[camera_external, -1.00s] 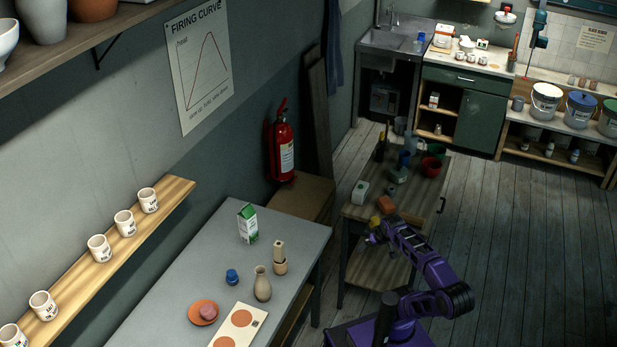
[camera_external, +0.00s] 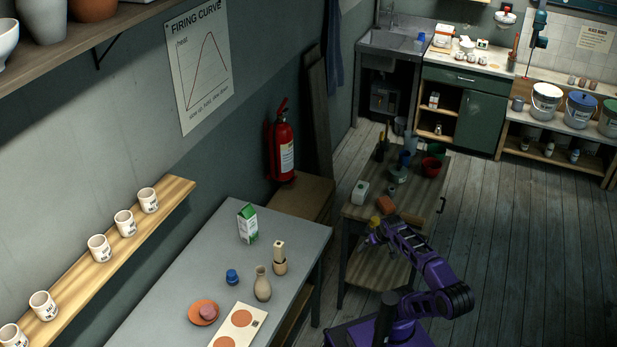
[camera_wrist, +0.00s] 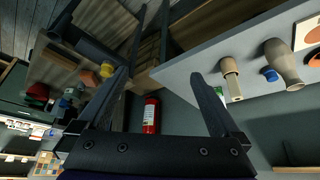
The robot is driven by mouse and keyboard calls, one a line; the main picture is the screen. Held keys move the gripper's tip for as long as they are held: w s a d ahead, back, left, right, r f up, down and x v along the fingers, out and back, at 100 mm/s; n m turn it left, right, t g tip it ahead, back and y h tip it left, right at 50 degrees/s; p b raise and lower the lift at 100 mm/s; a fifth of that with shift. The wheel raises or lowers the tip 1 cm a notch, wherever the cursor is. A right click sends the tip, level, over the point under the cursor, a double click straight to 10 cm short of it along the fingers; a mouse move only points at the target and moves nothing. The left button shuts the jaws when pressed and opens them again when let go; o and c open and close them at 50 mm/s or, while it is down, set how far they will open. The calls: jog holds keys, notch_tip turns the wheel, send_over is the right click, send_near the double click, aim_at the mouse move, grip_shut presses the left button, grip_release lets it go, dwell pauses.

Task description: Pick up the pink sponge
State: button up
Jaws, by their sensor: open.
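The pink sponge (camera_external: 208,311) is a small rounded piece lying on a round terracotta plate (camera_external: 196,315) on the grey table, in the external view. I cannot make it out clearly in the wrist view. My gripper (camera_external: 369,239) is to the right of the grey table, well apart from the sponge and close to the wooden cart. In the wrist view my gripper (camera_wrist: 160,76) shows its two dark fingers spread wide with nothing between them.
The grey table (camera_external: 190,265) also holds a beige vase (camera_external: 262,284), a small blue jar (camera_external: 232,276), a green-and-white carton (camera_external: 247,224), a stacked wooden piece (camera_external: 280,260) and a white board with terracotta discs (camera_external: 250,313). A wooden cart (camera_external: 400,217) carries several containers. Floor is clear on the right.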

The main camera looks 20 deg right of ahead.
jog(key=shift+c, duration=0.8)
